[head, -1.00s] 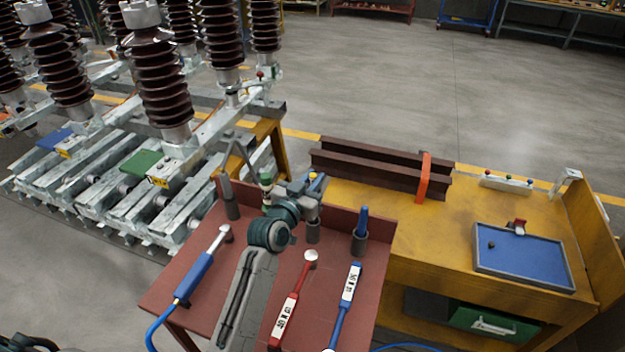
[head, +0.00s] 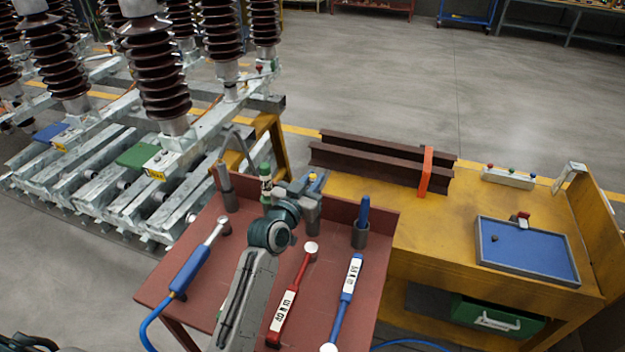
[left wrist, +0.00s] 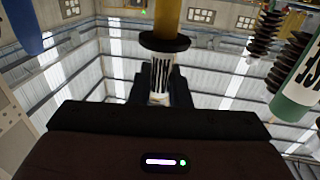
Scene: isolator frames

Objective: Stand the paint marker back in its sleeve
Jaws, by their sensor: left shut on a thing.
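My left gripper (head: 306,192) is over the far part of the red bench top. In the left wrist view the marker (left wrist: 160,80) has a striped white label, a black collar and a yellow section, with the dark fingers around the label. A grey sleeve (head: 313,222) stands directly below the gripper. The fingers cover its mouth, so I cannot tell whether the marker is inside it. My right gripper is not in view.
A blue marker (head: 364,208) stands in a sleeve to the right; a green-topped one (head: 265,172) stands left. A grey holder (head: 229,195) is farther left. Blue (head: 190,270) and red (head: 290,300) tools and a blue-white tool (head: 350,285) lie nearer. A yellow bench (head: 430,225) adjoins.

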